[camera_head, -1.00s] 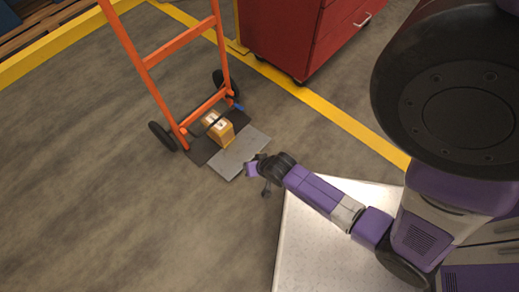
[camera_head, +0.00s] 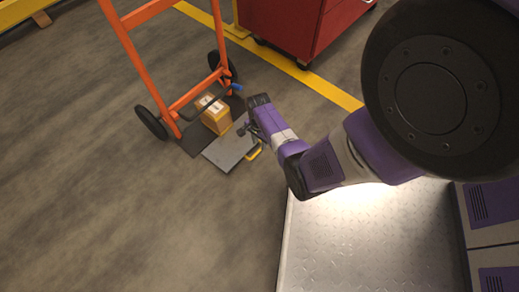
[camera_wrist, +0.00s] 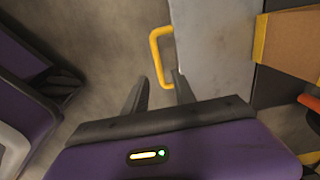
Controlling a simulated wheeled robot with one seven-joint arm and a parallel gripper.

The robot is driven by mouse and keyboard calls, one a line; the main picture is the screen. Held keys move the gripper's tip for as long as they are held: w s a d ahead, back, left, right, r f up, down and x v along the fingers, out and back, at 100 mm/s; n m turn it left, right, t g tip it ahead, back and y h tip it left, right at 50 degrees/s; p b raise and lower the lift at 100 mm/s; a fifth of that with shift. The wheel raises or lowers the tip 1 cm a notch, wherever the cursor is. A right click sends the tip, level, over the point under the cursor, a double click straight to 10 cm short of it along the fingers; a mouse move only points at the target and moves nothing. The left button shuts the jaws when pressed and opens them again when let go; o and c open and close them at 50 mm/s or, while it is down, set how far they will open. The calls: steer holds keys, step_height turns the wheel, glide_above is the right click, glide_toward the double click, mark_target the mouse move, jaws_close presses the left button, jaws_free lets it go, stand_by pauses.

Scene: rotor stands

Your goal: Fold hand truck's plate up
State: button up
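The orange hand truck (camera_head: 143,62) stands upright on its two black wheels in the head view. Its grey metal plate (camera_head: 222,156) lies flat, low at the floor in front of the frame. A yellow handle (camera_head: 254,152) sticks out from the plate's outer edge; it also shows in the wrist view (camera_wrist: 155,58). My gripper (camera_head: 247,130) is over the plate's right side, near the handle. In the wrist view my gripper (camera_wrist: 160,88) is open and empty, with the handle just beyond its fingertips, roughly in line with the gap.
A cardboard box (camera_head: 214,116) with yellow edges sits by the frame on the darker base behind the plate. A blue part (camera_head: 237,87) is at the frame's lower right. A red cabinet (camera_head: 300,30) stands behind. The floor left of the plate is clear.

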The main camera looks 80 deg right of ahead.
step_height(320, 180, down, 4)
steer(key=shift+f+b, duration=0.1)
steer(key=shift+b, duration=0.9)
jaws_close()
stand_by(0.7)
